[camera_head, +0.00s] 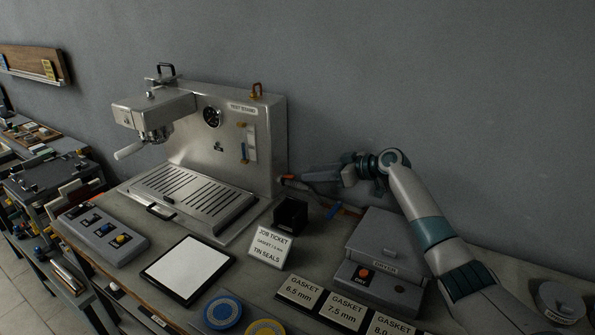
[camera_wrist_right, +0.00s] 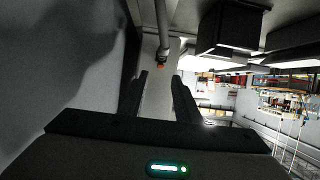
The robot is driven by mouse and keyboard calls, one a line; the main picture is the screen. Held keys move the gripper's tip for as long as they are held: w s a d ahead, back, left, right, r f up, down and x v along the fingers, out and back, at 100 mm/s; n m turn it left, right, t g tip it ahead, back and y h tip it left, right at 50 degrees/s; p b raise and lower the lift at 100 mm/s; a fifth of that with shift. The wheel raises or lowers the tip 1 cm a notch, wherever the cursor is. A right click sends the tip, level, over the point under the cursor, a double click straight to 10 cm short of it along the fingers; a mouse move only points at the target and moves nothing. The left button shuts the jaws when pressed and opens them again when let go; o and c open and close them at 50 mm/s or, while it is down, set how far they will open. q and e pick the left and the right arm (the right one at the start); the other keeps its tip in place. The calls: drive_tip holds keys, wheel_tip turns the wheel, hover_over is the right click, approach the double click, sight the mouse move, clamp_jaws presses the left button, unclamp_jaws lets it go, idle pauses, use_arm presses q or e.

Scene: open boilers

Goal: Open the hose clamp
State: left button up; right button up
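My right gripper (camera_head: 318,178) reaches in from the right beside the machine. In the wrist view its two fingers (camera_wrist_right: 159,80) are apart with nothing between them. The clamp's exact shape is too small to tell. My left gripper is out of view.
A black box (camera_head: 291,214) and a job ticket (camera_head: 269,246) stand in front of the machine's right side. Gasket cards (camera_head: 344,311), a white tablet (camera_head: 187,270) and a switch box (camera_head: 104,236) lie on the bench.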

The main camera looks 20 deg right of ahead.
sight(288, 176)
drive_tip(key=shift+p+x, duration=0.8)
drive_tip(key=shift+x, duration=2.55)
clamp_jaws()
